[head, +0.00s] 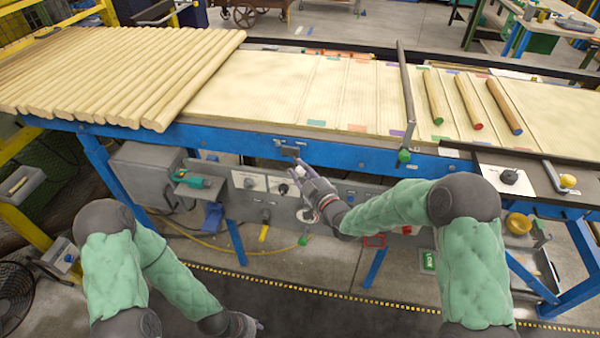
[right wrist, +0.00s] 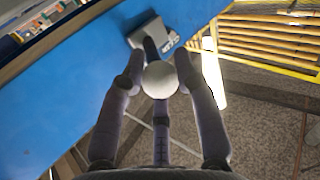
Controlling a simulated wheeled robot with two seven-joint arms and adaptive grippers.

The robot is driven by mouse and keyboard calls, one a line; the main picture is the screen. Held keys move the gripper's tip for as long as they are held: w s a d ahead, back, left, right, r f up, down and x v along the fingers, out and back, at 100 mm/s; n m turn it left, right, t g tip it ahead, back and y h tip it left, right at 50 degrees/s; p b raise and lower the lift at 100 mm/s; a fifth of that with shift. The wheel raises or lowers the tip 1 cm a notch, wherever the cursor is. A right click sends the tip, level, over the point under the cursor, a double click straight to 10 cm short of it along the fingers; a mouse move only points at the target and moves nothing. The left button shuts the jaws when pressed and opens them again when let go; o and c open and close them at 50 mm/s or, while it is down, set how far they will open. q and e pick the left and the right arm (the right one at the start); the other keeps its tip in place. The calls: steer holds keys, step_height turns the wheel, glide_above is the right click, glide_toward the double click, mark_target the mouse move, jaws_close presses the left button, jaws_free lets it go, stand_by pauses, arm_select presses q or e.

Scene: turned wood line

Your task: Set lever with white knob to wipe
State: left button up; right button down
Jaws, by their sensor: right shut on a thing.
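The lever's white knob (right wrist: 160,79) sits between the dark fingers of my right gripper (right wrist: 160,95) in the right wrist view. Its short dark stem runs to a grey bracket (right wrist: 147,32) with small lettering on the blue rail; I cannot read the setting. In the head view, the lever's dark plate (head: 290,144) is on the blue rail's front face, and my right gripper (head: 297,176) is just below it, shut on the knob. The fingers mostly hide the knob there. My left gripper (head: 245,324) is low at the bottom edge, partly cut off; its fingers are unclear.
A green-knobbed lever (head: 404,156) stands right of my right gripper. A yellow-knobbed lever (head: 567,181) is farther right. Below the rail are a white panel with a black knob (head: 250,181) and a yellow handle (head: 263,233). Wooden rods (head: 120,70) lie on the line above.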

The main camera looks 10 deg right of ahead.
steer(key=shift+w+d+r, duration=0.1)
steer(key=shift+r, duration=0.1)
steer(key=c, duration=0.9)
jaws_free()
steer(key=shift+f, duration=0.1)
steer(key=shift+s+d, duration=0.1)
steer(key=shift+s, duration=0.2)
steer(key=v, duration=1.1)
steer(key=shift+s, duration=0.2)
steer(key=shift+d, duration=0.1)
